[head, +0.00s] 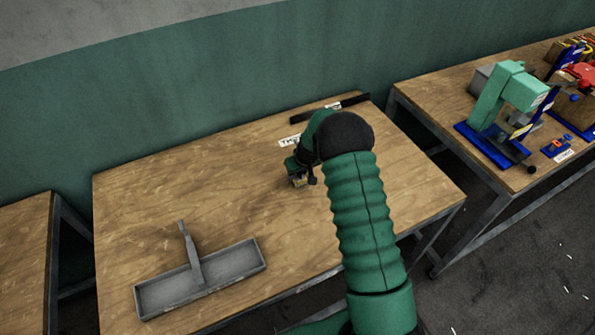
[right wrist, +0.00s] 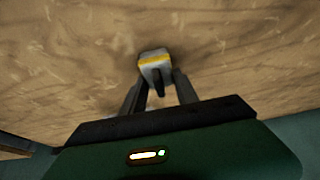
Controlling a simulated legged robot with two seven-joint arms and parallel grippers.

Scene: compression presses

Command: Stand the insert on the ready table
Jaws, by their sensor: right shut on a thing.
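The insert (right wrist: 155,66) is a small grey block with a yellow band, seen in the right wrist view between my fingertips. My right gripper (right wrist: 157,82) is shut on it. In the head view my right gripper (head: 304,178) is over the back middle of the wooden table (head: 200,190), with the insert (head: 297,182) small and partly hidden at its fingers. The insert is at or just above the tabletop; I cannot tell whether it touches. I cannot tell for sure that this table is the ready table. My left gripper is not in view.
A white label (head: 289,141), partly covered by my arm, and a dark bar (head: 350,101) are at the back. Another table holds a green press (head: 505,95) at right. The table's left half is mostly clear.

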